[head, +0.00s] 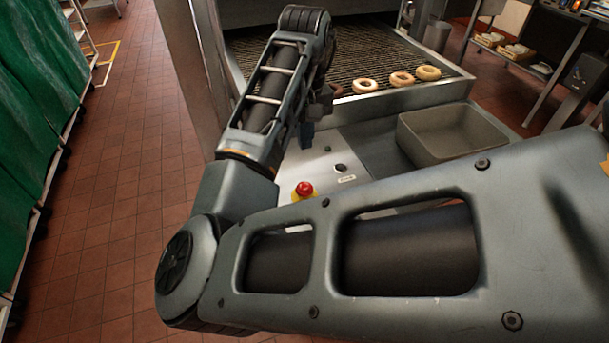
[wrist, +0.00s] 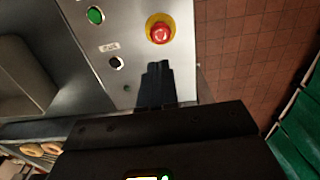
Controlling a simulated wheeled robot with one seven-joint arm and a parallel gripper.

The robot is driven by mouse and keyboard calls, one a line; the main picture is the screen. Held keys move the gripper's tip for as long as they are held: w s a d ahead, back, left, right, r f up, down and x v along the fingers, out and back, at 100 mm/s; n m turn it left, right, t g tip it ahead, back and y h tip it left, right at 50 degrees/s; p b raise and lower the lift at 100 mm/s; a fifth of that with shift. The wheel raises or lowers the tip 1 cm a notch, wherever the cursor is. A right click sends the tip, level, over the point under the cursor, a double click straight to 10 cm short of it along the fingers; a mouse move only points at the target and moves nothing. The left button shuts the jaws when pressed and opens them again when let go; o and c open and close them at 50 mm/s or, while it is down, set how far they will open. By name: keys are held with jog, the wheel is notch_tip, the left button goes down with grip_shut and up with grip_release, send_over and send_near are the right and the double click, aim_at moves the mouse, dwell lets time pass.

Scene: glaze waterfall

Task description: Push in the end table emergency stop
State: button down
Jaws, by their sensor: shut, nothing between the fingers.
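The emergency stop is a red mushroom button (head: 305,188) on a yellow base, on the metal end table (head: 318,170). In the wrist view the red button (wrist: 160,31) sits at the top middle, just beyond my gripper's tips. My gripper (wrist: 154,68) is shut and empty, and its fingers point toward the button across the panel. A gap shows between the tips and the button in the picture; the height above the panel is hard to tell. In the head view my gripper (head: 306,135) is small and partly hidden by my arm.
A green button (wrist: 95,15) and a black knob (wrist: 116,62) sit on the same panel. A grey bin (head: 452,138) stands on the table's right. Several doughnuts (head: 401,79) lie on the wire conveyor behind. Tiled floor lies open at left, beside green curtains (head: 40,110).

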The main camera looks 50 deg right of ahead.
aim_at(305, 185)
notch_tip(305, 185, down, 12)
jog(key=shift+f+p, duration=0.1)
jog(key=shift+p, duration=0.45)
